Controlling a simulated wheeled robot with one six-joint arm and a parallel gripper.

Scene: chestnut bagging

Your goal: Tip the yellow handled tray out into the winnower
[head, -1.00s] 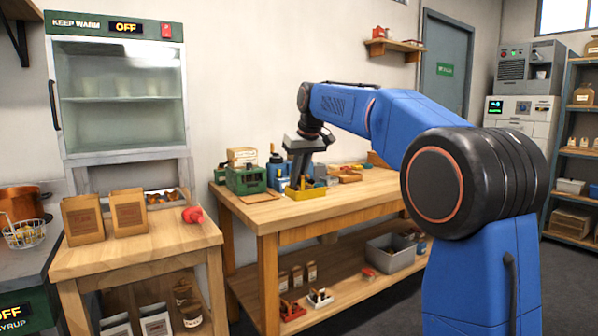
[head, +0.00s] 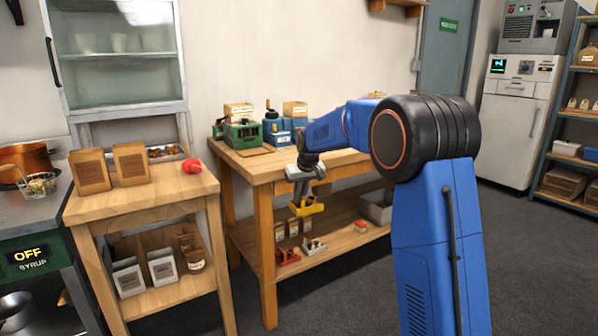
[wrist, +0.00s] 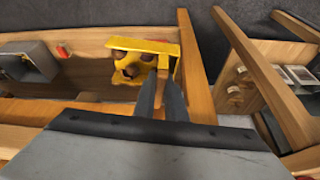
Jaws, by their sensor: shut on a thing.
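The yellow handled tray (head: 307,208) hangs from my gripper (head: 304,193) in front of the workbench's front edge, below its top. In the wrist view the tray (wrist: 171,47) holds several brown chestnuts (wrist: 127,68). My gripper (wrist: 160,100) is shut on the tray's handle, and the fingers partly hide it. On the bench's back left stand a green machine (head: 243,134) and a blue machine (head: 274,128). I cannot tell whether either is the winnower.
The workbench (head: 258,170) has a lower shelf with a red tray (head: 287,257) and a grey bin (head: 376,212). A smaller table (head: 140,205) with paper bags (head: 131,162) stands to the left. Open floor lies between and in front of them.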

